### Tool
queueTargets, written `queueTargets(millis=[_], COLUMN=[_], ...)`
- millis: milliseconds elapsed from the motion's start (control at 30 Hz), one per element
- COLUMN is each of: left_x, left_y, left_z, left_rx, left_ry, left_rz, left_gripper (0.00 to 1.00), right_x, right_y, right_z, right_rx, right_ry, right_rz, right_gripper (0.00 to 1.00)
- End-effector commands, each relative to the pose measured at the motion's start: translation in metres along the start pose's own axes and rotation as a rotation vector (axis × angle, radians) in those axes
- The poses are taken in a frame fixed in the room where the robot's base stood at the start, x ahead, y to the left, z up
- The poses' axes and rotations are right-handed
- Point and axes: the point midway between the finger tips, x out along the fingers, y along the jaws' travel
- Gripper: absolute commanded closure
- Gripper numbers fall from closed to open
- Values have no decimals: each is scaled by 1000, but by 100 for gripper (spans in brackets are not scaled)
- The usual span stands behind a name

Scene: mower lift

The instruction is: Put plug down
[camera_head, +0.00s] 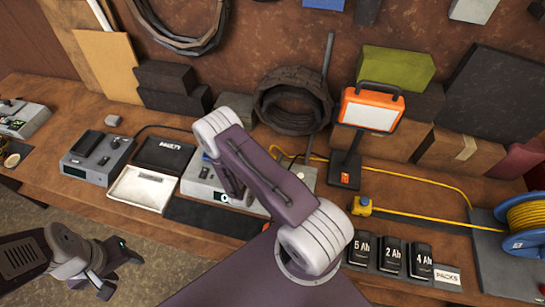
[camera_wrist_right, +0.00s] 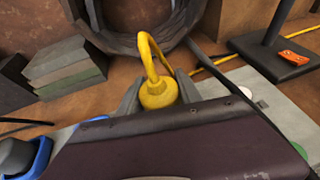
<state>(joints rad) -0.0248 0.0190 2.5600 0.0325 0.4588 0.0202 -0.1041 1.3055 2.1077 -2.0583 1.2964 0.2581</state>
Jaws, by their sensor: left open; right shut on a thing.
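The yellow plug (camera_wrist_right: 157,97) sits between the two grey fingers of my right gripper (camera_wrist_right: 159,90) in the right wrist view. Its yellow cord loops up from its top and back down. The gripper is shut on it, above or at a grey box (camera_wrist_right: 240,85); I cannot tell whether the plug touches the box. In the head view my right arm hides the plug and fingers, with yellow cord (camera_head: 315,157) showing just to the right. My left gripper (camera_head: 117,271) is open and empty, off the bench's front edge at lower left.
An orange work lamp (camera_head: 370,108) stands right of my right arm. A yellow cord reel (camera_head: 528,215), a yellow block (camera_head: 361,206) and labelled battery packs (camera_head: 393,259) are at right. A grey device (camera_head: 95,157), a black tray (camera_head: 162,153) and a white tray (camera_head: 141,188) are at left.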

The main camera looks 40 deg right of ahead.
Motion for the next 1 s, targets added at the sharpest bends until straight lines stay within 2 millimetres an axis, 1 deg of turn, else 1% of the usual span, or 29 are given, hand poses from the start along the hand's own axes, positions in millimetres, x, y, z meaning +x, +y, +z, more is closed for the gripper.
queueTargets(millis=[100,300,700,800,833,900,1000], left_x=[-2,-2,11,10,10,11,11], left_y=[0,0,0,0,0,0,0], left_z=[0,0,1,1,1,1,1], left_rx=[0,0,0,0,0,0,0], left_ry=[0,0,0,0,0,0,0], left_rz=[0,0,0,0,0,0,0], left_gripper=[48,48,48,48,48,48,48], right_x=[3,4,9,8,8,8,8], right_y=[0,0,-1,-1,-1,-1,-2], right_z=[-8,-8,-23,-23,-23,-24,-24], right_rx=[0,1,-1,-2,-3,-4,-5], right_ry=[-1,-1,7,8,9,9,10], right_rz=[0,1,0,1,1,1,-1], right_gripper=[100,100,100,100,53,37,37])
